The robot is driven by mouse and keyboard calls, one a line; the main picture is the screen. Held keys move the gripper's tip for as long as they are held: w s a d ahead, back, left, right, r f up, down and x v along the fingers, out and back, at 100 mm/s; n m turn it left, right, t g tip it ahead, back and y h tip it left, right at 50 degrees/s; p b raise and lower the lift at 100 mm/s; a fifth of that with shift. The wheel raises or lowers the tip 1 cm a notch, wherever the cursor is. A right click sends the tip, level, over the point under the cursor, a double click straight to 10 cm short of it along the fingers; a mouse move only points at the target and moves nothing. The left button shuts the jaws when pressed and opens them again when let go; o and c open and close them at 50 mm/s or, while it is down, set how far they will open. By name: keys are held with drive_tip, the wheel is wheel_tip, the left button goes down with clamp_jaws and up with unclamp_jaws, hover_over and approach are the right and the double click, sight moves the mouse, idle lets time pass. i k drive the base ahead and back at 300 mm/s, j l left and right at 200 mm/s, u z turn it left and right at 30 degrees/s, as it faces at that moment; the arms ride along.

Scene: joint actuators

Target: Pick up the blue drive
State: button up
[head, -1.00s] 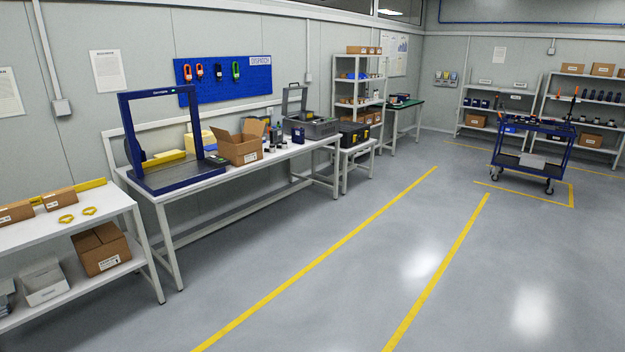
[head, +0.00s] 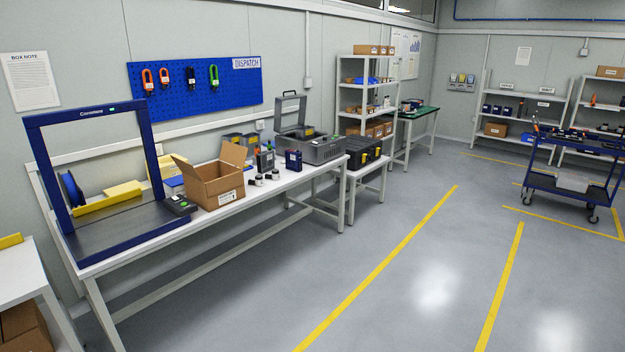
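A small dark blue box-shaped unit (head: 293,160), which looks like a blue drive, stands upright on the white workbench (head: 215,203). It is to the right of the open cardboard box and in front of the open grey case. A similar dark grey unit (head: 265,161) stands to its left, with a few small dark round items (head: 260,180) in front. Several small dark blue units (head: 497,109) also stand on the far back shelf, too small to tell apart. My gripper is not in view.
An open cardboard box (head: 212,188), a blue frame machine (head: 152,150) and an open grey case (head: 318,150) are on the workbench. A blue cart (head: 570,182) stands at right. Another white table (head: 18,272) is at lower left. The grey floor (head: 400,270) ahead is clear.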

sight(294, 161)
drive_tip(key=i, duration=4.6)
drive_tip(key=i+u, duration=0.25)
drive_tip(key=i, duration=0.15)
drive_tip(key=i+l+u, duration=0.3)
drive_tip(key=i+j, duration=0.1)
